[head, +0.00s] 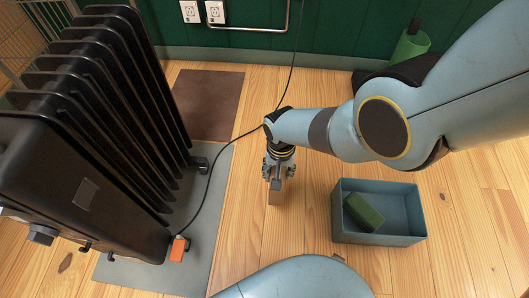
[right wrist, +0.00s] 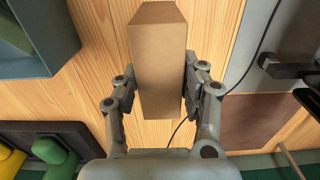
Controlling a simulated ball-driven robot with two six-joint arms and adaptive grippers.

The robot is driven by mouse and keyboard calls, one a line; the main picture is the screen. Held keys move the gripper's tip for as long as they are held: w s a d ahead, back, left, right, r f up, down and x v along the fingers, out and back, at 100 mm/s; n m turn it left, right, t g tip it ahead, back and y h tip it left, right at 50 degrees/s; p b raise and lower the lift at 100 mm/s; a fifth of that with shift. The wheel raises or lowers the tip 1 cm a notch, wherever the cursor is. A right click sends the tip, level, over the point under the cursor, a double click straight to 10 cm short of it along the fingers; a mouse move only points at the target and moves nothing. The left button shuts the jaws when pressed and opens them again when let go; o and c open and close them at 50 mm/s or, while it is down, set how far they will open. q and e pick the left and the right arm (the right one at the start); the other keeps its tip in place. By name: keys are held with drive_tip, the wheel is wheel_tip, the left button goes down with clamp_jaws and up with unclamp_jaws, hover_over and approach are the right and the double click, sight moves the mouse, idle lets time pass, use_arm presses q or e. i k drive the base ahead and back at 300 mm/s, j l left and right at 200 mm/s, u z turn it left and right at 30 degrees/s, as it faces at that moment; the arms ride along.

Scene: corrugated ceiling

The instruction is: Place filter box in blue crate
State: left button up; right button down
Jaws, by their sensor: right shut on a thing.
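A plain tan box, the filter box (head: 275,195), is held upright between the fingers of my right gripper (head: 277,176). In the right wrist view the filter box (right wrist: 158,62) has a finger pad against each side, and that gripper is shut on it. The blue crate (head: 385,239) stands on the floor to the right of the held box. The crate is open at the top, and a green block (head: 363,212) lies tilted inside its left part. The crate's edge also shows at the top left of the right wrist view (right wrist: 50,66). My left gripper is not in view.
A black finned radiator (head: 95,130) stands on a grey mat (head: 214,200) at the left. A black cable runs across the floor to an orange piece (head: 178,249). A brown mat (head: 207,103) lies behind. Bare wood floor separates the box and the crate.

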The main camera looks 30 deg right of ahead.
sight(388, 217)
drive_tip(key=k, duration=0.85)
drive_tip(key=k+l+z, duration=0.1)
drive_tip(key=z, duration=0.3)
drive_tip(key=k+l+z, duration=0.1)
drive_tip(key=z, duration=0.25)
drive_tip(key=l+z, duration=0.15)
drive_tip(key=z, duration=0.25)
drive_tip(key=i+l, duration=0.25)
drive_tip(key=i, duration=0.15)
drive_tip(key=i+j, duration=0.3)
drive_tip(key=j, duration=0.2)
